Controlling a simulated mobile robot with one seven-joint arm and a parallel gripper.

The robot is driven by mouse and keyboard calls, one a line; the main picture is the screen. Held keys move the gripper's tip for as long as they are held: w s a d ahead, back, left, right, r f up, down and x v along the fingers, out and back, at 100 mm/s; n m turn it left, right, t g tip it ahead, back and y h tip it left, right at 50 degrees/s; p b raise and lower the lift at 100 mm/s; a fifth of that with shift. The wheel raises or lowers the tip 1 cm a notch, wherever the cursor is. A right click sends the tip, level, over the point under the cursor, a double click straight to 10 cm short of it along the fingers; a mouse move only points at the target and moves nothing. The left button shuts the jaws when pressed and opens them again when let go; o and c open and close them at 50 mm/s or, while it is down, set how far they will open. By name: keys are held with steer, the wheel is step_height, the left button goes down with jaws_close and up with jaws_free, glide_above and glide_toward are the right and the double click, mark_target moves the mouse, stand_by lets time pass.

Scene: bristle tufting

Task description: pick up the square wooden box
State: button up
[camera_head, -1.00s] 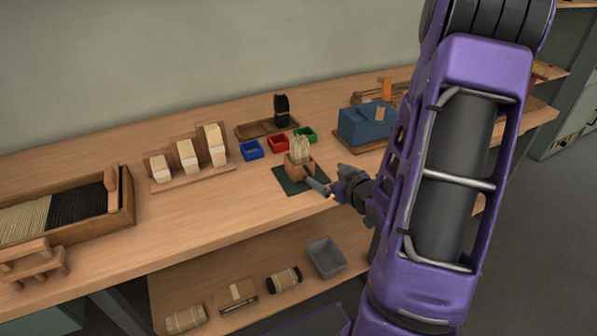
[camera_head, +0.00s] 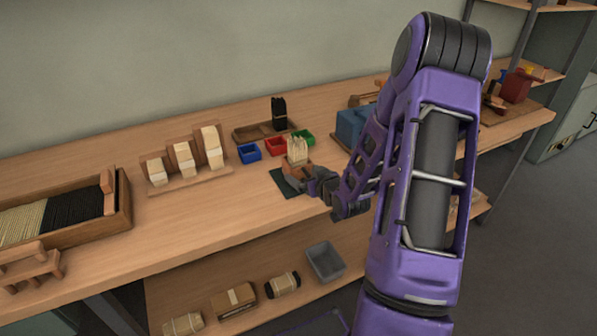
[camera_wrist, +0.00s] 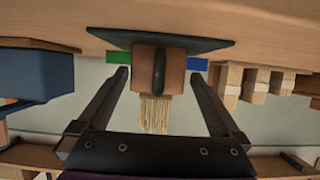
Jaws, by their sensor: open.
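The square wooden box (camera_head: 291,170) is reddish brown and stands on a dark green mat on the bench. A pale bristle bundle (camera_head: 297,150) rises out of its top. In the wrist view, which appears upside down, the box (camera_wrist: 143,60) sits between my fingers, with a dark oval shape on its near face and the bristles (camera_wrist: 154,112) pointing down the picture. My gripper (camera_wrist: 159,75) is open, one finger on each side of the box, with visible gaps. In the head view my gripper (camera_head: 308,182) is at the box's front right and hides part of it.
Small blue (camera_head: 249,152), red (camera_head: 275,147) and green (camera_head: 303,137) bins stand just behind the box. A stepped wooden rack (camera_head: 186,183) stands left. The bench front left of the mat (camera_head: 283,184) is clear.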

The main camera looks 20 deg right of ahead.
mark_target(298, 145)
steer(key=x, duration=0.5)
steer(key=shift+d, duration=0.1)
steer(key=c, duration=1.2)
step_height(298, 145, up, 10)
steer(key=shift+r+p, duration=0.1)
steer(key=shift+p, duration=0.6)
steer(key=shift+c, duration=0.2)
